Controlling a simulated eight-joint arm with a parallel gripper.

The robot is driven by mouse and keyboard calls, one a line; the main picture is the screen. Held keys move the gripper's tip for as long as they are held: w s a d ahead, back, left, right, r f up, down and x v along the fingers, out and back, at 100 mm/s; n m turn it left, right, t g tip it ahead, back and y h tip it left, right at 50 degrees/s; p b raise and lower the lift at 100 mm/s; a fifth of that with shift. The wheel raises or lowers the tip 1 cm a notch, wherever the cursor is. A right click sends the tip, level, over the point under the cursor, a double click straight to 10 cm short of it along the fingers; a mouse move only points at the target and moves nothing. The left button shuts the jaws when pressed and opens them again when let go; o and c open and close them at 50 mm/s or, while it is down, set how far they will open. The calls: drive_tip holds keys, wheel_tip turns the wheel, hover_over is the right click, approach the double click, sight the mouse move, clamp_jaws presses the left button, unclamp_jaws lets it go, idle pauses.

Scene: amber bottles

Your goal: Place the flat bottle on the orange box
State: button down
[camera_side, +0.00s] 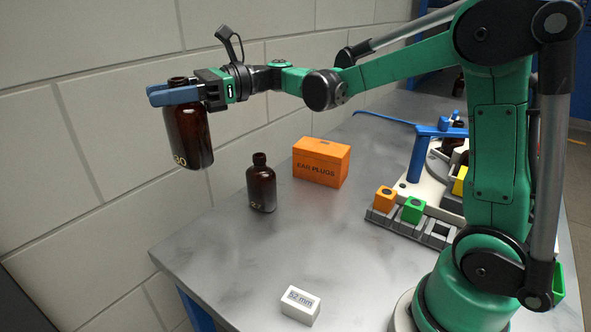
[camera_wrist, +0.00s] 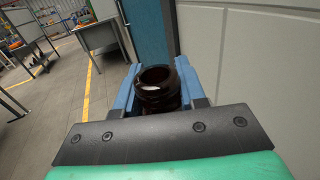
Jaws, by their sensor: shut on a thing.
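My gripper (camera_side: 176,96) is shut on an amber bottle (camera_side: 189,138) and holds it high at the left, clear of the table. The bottle is slightly tilted, open at the top, with a light "30" low on its side. Its dark round mouth (camera_wrist: 157,82) shows between the blue fingers in the wrist view. A second amber bottle (camera_side: 262,188) stands upright on the table. I cannot tell from these views which bottle is the flat one. The orange box (camera_side: 319,164), marked "EAR PLUGS", sits on the table behind and right of the standing bottle. Its top is bare.
A white block marked "52 mm" (camera_side: 301,305) lies near the table's front edge. A grey rack with an orange cube (camera_side: 385,198) and a green cube (camera_side: 414,210) is at the right. A wall runs behind the table. The table's left part (camera_side: 215,245) is free.

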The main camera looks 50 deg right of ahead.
drive_tip(key=w+d+r+m+t+h, duration=0.2)
drive_tip(key=d+r+m+t+h, duration=0.35)
drive_tip(key=d, duration=0.75)
drive_tip(key=w+d+r+m+t+h, duration=0.2)
drive_tip(key=d+m+t+h, duration=0.5)
drive_tip(key=d+h, duration=0.5)
drive_tip(key=s+d+r+m+g+h, duration=0.1)
drive_tip(key=s+d+m+g+h, duration=0.15)
drive_tip(key=d, duration=0.25)
drive_tip(key=s+d+r+m+g+h, duration=0.1)
drive_tip(key=s+d+m+h, duration=0.15)
drive_tip(key=d+h, duration=0.2)
wheel_tip(320, 180, down, 20)
drive_tip(key=d+m, duration=0.1)
drive_tip(key=shift+s+d, duration=0.15)
drive_tip(key=shift+d, duration=0.1)
drive_tip(key=c, duration=0.5)
unclamp_jaws()
